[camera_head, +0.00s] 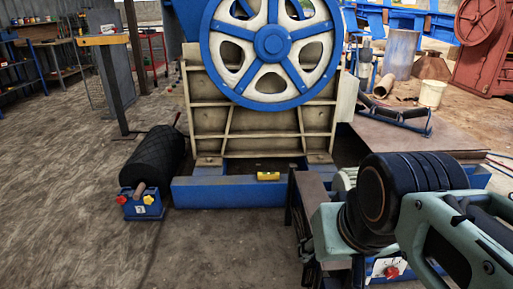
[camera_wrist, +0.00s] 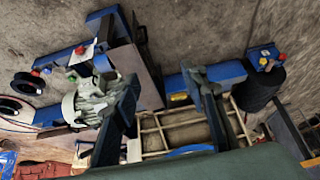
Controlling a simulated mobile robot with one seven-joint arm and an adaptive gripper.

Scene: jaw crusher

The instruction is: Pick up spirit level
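The spirit level (camera_head: 268,176) is a small yellow bar lying on top of the blue base beam (camera_head: 225,191), below the crusher's big wheel. In the wrist view a small yellow patch on the blue beam, which looks like the spirit level (camera_wrist: 179,97), shows between the fingers, close to the right one. My gripper (camera_wrist: 163,80) is open and empty, its two dark fingers spread apart. It is well back from the beam and not touching it. In the head view my arm fills the lower right, and the gripper cannot be made out there.
The crusher's blue and cream wheel (camera_head: 272,46) rises behind the beam. A black roller (camera_head: 153,161) and a blue box with red and yellow knobs (camera_head: 141,204) stand left. A motor and metal stand are beside my arm at right. The floor at front left is clear.

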